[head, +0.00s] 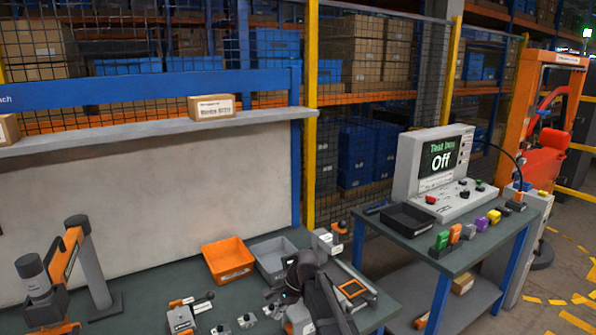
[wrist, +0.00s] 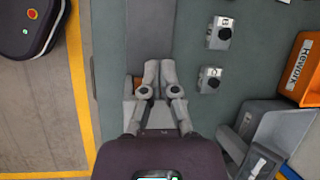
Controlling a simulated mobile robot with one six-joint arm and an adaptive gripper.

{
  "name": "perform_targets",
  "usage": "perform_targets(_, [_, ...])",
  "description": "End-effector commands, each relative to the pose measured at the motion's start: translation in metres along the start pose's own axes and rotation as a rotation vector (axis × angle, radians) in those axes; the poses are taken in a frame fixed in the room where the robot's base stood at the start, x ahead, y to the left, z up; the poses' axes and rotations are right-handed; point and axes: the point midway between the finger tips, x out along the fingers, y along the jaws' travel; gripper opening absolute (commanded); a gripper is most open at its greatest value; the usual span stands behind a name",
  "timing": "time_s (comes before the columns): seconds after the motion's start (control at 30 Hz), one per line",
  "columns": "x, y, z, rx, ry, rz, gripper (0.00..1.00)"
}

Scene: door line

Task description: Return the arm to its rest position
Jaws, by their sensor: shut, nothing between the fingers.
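My gripper (wrist: 158,70) shows in the wrist view with its two grey fingers close together and nothing between them. It points down over the green workbench (wrist: 250,60). In the head view my dark arm and gripper (head: 278,290) are low over the right part of the bench, in front of the grey bin (head: 272,258). The fingertips are small and partly hidden there. A pale grey piece shows under and around the fingers in the wrist view; I cannot tell whether they touch it.
An orange bin (head: 228,259) stands beside the grey bin. Small grey fixtures (wrist: 219,33) sit on the bench. An orange-and-grey stand (head: 70,265) is at left. A test box (head: 440,170) reading "Off" stands on the right table with coloured blocks (head: 468,231) and a black tray (head: 407,220).

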Motion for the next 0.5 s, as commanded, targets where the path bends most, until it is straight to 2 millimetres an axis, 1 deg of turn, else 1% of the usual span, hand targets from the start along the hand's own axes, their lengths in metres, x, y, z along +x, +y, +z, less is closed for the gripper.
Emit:
perform_targets(0.03, [-0.005,0.023,-0.004,-0.046,0.028,0.008,0.00])
perform_targets(0.27, [-0.024,0.097,-0.030,-0.290,0.149,0.079,0.00])
perform_targets(0.5, [-0.044,0.179,-0.049,-0.552,0.248,0.206,0.00])
